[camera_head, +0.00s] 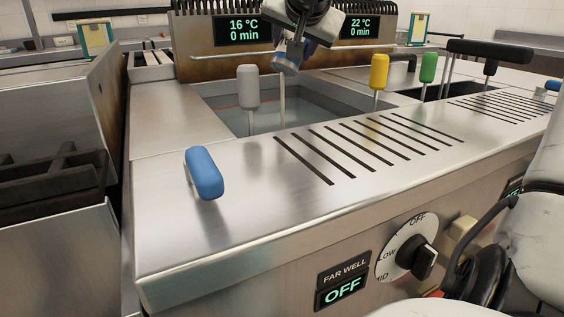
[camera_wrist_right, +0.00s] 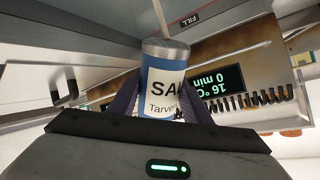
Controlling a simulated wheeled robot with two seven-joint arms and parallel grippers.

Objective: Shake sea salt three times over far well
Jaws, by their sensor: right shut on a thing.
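My right gripper (camera_head: 293,52) is above the back edge of the sunken well (camera_head: 235,128) in the head view. It is shut on the salt shaker (camera_head: 287,63), which hangs tilted over the well. In the right wrist view the shaker (camera_wrist_right: 164,85) has a blue and white label starting "SA" and a grey metal end. That view's gripper fingers (camera_wrist_right: 158,100) flank it. A thin pale vertical line shows below the shaker; I cannot tell if it is salt or a rod. My left gripper is out of view.
A grey handle (camera_head: 248,87), a yellow handle (camera_head: 379,71) and a green handle (camera_head: 428,67) stand up around the wells. A blue handle (camera_head: 204,173) rises at the front left. Displays (camera_head: 243,30) line the back panel. The FAR WELL display (camera_head: 343,289) reads OFF.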

